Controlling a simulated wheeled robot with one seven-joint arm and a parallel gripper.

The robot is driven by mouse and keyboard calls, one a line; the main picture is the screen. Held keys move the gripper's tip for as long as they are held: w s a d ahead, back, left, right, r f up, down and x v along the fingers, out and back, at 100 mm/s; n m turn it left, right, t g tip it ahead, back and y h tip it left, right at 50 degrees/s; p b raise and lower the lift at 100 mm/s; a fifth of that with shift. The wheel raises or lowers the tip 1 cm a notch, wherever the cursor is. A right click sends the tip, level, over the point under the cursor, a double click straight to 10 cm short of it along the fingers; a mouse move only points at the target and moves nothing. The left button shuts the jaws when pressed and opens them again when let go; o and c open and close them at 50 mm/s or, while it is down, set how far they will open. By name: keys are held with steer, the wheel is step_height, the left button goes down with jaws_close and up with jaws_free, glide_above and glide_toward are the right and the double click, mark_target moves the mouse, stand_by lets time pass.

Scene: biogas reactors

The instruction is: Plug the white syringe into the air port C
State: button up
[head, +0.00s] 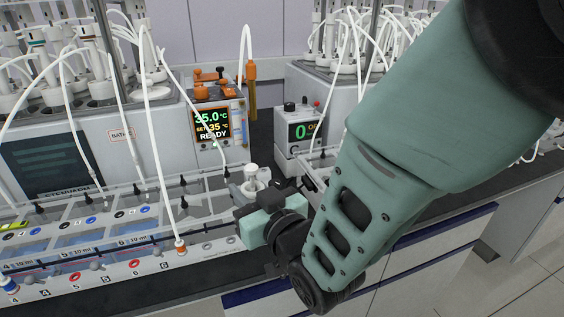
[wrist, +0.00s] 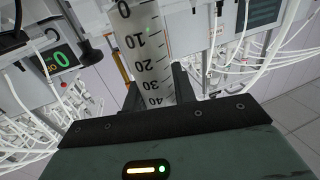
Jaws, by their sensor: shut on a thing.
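The white syringe (wrist: 150,50) fills the upper middle of the wrist view, its black scale running from 0 to 40. My gripper (wrist: 157,88) is shut on its barrel, with one dark finger on each side. In the head view the white top of the syringe (head: 257,173) shows just above my gripper (head: 254,192), beside the right end of the clear rack. The syringe's lower part is hidden behind my gripper.
The clear rack with a numbered front strip (head: 105,278) lies at left, with white tubes arching over it. A water bath with a display (head: 211,124) stands behind. A small box showing 0 (head: 303,131) stands right of it. Several tubes hang close to my gripper's left.

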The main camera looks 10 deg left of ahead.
steer(key=shift+f+b, duration=0.3)
steer(key=shift+f, duration=0.1)
stand_by(0.5)
steer(key=o, duration=1.1)
steer(key=p+v, duration=0.1)
steer(key=v, duration=0.3)
steer(key=p+v, duration=0.1)
steer(key=v, duration=0.3)
steer(key=p+v, duration=0.2)
steer(key=v, duration=0.2)
steer(key=shift+a+r, duration=0.1)
steer(key=shift+r, duration=0.25)
steer(key=p, duration=0.3)
steer(key=shift+s+p, duration=0.25)
steer(key=shift+p, duration=0.05)
